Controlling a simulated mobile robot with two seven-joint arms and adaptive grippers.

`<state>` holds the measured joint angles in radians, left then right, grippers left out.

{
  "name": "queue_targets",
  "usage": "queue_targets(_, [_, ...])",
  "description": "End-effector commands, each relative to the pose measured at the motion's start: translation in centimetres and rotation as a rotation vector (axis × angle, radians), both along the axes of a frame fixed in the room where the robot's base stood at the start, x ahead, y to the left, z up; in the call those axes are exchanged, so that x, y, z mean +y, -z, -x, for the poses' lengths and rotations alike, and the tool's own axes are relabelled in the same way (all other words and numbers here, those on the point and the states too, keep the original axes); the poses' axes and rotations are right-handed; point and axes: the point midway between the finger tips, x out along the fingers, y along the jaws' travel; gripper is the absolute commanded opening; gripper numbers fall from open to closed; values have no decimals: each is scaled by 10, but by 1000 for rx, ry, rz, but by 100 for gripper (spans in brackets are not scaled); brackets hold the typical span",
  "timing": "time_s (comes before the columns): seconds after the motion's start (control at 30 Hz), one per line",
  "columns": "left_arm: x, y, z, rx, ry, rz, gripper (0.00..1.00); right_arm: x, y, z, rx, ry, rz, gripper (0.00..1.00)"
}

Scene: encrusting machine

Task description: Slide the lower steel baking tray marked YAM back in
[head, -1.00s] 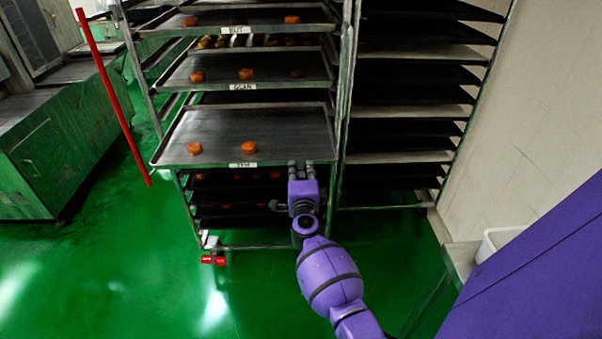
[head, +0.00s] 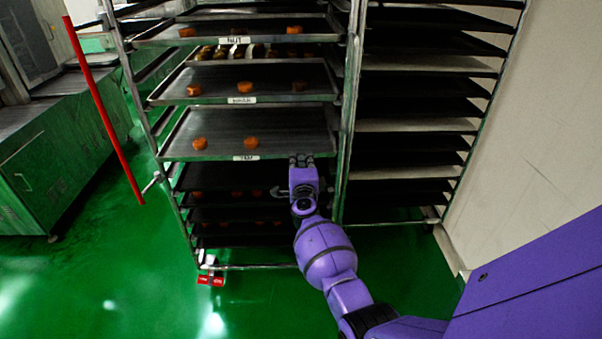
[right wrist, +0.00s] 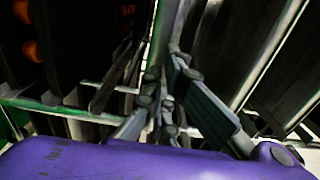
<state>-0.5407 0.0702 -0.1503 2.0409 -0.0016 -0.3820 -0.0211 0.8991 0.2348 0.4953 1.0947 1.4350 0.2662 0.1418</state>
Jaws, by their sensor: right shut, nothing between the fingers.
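The steel tray marked YAM (head: 265,128) is in the left rack, below two other labelled trays. Its white label (head: 246,157) is on the front edge, too small to read clearly. Two orange-brown round pieces (head: 250,142) lie on it. My right gripper (head: 301,160) is shut and empty, with its fingertips at the right part of the tray's front edge; the head view does not settle whether they touch it. The fingers also show in the right wrist view (right wrist: 168,105), pointing in among the rack's bars. My left gripper is not in view.
The rack's middle post (head: 350,110) stands just right of my gripper. Darker trays with pieces (head: 235,215) sit below. A second rack (head: 420,125) and a wall (head: 530,150) are at the right. A red bar (head: 105,115) leans at the left. Green floor is clear in front.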

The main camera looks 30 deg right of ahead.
Motion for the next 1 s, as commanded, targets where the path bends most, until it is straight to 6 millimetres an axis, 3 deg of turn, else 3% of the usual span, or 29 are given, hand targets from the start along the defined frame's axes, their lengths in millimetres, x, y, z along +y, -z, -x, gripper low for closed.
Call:
queue_targets(0.2, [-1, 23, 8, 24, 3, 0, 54, -20, 6, -31, 5, 0, 0, 0])
queue_targets(0.4, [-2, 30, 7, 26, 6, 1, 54, -29, 4, -46, 4, 0, 0, 0])
queue_targets(1.0, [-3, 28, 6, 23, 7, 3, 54, -31, -1, -50, -1, 0, 1, 0])
